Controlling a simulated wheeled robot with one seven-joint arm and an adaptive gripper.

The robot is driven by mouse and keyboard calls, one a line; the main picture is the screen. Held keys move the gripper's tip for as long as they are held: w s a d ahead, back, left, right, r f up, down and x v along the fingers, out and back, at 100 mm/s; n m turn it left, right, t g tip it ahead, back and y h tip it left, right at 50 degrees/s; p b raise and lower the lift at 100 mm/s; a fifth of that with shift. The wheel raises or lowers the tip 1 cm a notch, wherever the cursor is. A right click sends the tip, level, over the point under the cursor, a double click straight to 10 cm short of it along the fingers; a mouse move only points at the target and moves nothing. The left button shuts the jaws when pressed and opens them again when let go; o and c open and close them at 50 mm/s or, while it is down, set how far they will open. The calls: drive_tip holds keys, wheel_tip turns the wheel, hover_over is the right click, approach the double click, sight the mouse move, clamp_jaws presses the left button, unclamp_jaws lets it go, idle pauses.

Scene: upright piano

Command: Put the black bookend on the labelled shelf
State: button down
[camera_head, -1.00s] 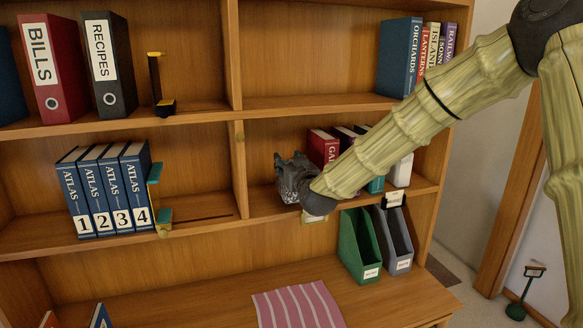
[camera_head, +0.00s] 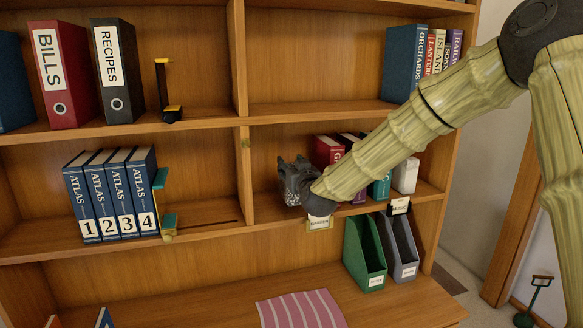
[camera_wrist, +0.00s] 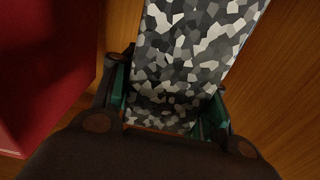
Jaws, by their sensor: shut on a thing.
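My gripper (camera_head: 293,181) is in the middle right compartment, just right of the divider and left of a red book. It is shut on a flat mottled black, grey and white piece (camera_wrist: 190,60), which shows between its green pads in the wrist view. Whether this piece is a bookend I cannot tell. A black bookend with yellow edges (camera_head: 162,88) stands on the upper left shelf, right of the RECIPES binder. A green bookend with yellow edges (camera_head: 162,207) stands beside the ATLAS books. A small shelf label (camera_head: 319,223) hangs on the shelf edge below my gripper; its text is unreadable.
The red book (camera_head: 327,150) and other books stand right of my gripper, partly behind my arm; a red surface (camera_wrist: 45,65) is close at left in the wrist view. Another label (camera_head: 399,206) is farther right. Green (camera_head: 363,252) and grey (camera_head: 398,247) file holders stand below.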

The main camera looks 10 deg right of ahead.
drive_tip(key=shift+f+b, duration=0.95)
drive_tip(key=shift+f, duration=0.1)
idle(0.6)
